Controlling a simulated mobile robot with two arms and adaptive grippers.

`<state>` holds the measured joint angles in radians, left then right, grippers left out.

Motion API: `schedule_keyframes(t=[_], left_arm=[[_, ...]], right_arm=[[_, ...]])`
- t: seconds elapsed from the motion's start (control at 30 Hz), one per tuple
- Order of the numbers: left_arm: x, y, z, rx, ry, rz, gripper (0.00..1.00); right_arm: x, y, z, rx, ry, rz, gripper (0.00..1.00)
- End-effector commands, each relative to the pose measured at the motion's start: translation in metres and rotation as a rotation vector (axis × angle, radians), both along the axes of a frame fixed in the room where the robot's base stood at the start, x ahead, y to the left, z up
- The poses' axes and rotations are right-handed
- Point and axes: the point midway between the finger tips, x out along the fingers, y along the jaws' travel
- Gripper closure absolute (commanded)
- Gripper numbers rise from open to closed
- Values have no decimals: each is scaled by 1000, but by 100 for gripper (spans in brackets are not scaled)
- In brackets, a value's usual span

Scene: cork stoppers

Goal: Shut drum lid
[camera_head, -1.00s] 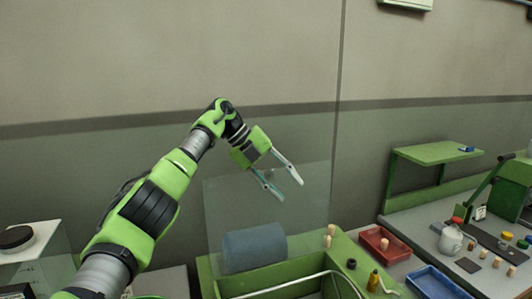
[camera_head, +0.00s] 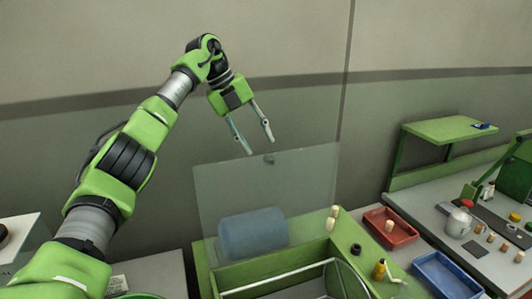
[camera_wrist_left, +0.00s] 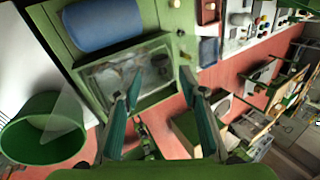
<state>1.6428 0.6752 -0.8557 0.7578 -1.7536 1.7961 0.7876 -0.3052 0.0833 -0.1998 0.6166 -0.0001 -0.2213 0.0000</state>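A clear lid panel (camera_head: 232,185) stands raised and nearly upright at the back of a green box (camera_head: 205,272) in the head view. A small dark knob (camera_head: 269,160) sits near its top edge. A blue-grey cylinder (camera_head: 252,234) shows through the panel. My left gripper (camera_head: 260,146) is open and empty, its fingers pointing down just above the panel's top edge in the picture. I cannot tell whether they touch it. In the left wrist view the open fingers (camera_wrist_left: 161,82) show over the box, with the cylinder (camera_wrist_left: 103,24) beyond. My right gripper is out of view.
A red tray (camera_head: 408,240) and a blue tray (camera_head: 450,294) lie further right. A green shelf (camera_head: 440,129) juts out at right. A green bin (camera_wrist_left: 45,150) shows in the wrist view.

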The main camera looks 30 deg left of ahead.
Motion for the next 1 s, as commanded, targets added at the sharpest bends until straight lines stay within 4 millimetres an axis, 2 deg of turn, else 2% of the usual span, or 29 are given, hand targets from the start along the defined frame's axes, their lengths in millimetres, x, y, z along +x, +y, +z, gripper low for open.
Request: schedule_keyframes(t=[0.1,0.3,0.7,0.73,0.87,1.0], left_arm=[[7,-8,-19,-1,2,0,62],[15,-18,-42,-1,0,0,62],[17,-20,-51,-2,-1,0,62],[17,-20,-51,-2,-1,0,67],[17,-20,-50,-2,-1,0,100],[17,-20,-50,-2,-1,0,100]], right_arm=[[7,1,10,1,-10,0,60],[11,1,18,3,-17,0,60],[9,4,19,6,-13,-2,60],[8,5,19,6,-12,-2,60],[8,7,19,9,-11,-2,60],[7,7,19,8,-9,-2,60]])
